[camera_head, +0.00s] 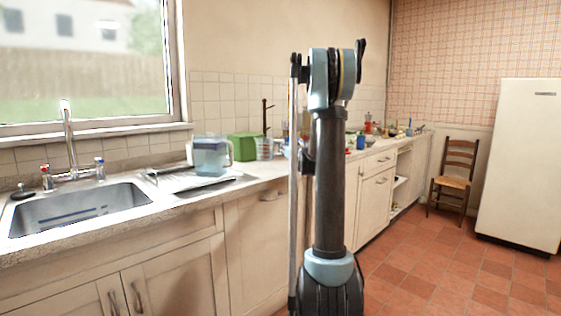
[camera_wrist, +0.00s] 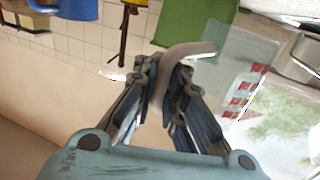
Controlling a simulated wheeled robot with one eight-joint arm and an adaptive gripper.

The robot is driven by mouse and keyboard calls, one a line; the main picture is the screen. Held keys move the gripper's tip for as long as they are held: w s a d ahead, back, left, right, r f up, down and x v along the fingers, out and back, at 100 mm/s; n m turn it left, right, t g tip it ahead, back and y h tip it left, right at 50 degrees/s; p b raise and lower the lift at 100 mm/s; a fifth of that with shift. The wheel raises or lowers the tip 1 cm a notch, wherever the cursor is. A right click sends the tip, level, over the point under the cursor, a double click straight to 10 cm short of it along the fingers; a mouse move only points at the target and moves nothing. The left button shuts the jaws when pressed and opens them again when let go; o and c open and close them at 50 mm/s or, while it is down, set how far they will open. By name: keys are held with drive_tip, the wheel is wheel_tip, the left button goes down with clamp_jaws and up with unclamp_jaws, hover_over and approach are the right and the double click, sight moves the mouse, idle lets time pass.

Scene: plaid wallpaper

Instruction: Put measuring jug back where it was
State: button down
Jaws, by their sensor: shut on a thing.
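The measuring jug (camera_head: 264,148) is clear with reddish markings. It shows just left of my arm, over or on the counter near a green box; I cannot tell whether its base touches the counter. In the wrist view the clear jug body with red print (camera_wrist: 243,90) is to the right of my gripper (camera_wrist: 163,72). My gripper is shut on the jug's pale curved handle (camera_wrist: 190,50). In the head view my gripper is hidden behind my own arm.
The green box (camera_head: 243,146) and a dark mug tree (camera_head: 265,115) stand close by. A bluish pitcher (camera_head: 211,158) stands on a drainer tray (camera_head: 178,180) beside the sink (camera_head: 80,208). Several items crowd the counter further right. The floor (camera_head: 430,260) is clear.

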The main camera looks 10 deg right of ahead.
drive_tip(key=shift+d+f, duration=0.1)
drive_tip(key=shift+f, duration=2.15)
drive_tip(key=c, duration=1.7)
unclamp_jaws()
drive_tip(key=shift+s, duration=0.1)
